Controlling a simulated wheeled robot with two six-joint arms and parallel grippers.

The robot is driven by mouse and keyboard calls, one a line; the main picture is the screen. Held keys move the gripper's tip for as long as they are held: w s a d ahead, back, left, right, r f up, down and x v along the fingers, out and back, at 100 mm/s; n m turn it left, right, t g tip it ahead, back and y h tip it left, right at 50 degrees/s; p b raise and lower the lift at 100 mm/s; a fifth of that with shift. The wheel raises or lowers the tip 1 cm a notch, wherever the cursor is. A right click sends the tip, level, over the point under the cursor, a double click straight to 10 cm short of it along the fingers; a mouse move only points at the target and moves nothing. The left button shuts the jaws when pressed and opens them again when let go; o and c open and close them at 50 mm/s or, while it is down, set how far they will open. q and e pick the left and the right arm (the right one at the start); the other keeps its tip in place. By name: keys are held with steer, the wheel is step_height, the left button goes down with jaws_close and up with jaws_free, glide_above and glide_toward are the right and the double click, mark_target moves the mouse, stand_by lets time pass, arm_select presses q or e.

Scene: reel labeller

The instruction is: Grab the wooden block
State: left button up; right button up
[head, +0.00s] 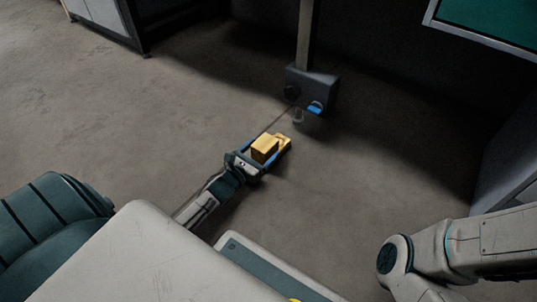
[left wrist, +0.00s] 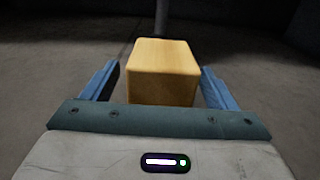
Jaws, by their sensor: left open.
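The wooden block (head: 264,147) is a light yellow-brown cuboid near the middle of the head view. In the left wrist view the block (left wrist: 163,72) sits between the two blue fingers, with a visible gap on each side. My left gripper (head: 268,146) is open around the block; it also shows in the left wrist view (left wrist: 161,85). The block's lower part is hidden behind the gripper's palm edge in the wrist view. My right gripper is out of view; only part of my right arm shows at lower right.
A dark grey box on a post (head: 311,88) with a blue part stands just beyond the block. A cabinet (head: 105,15) is at the upper left and a green panel (head: 490,22) at the upper right. The floor (head: 130,120) to the left is clear.

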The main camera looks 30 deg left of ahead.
mark_target(268, 144)
arm_select(q)
steer(key=shift+w+d+r, duration=0.1)
steer(key=shift+w, duration=0.7)
steer(key=shift+w+d, duration=0.1)
steer(key=shift+w, duration=0.8)
steer(key=c, duration=1.2)
steer(key=shift+r, duration=0.15)
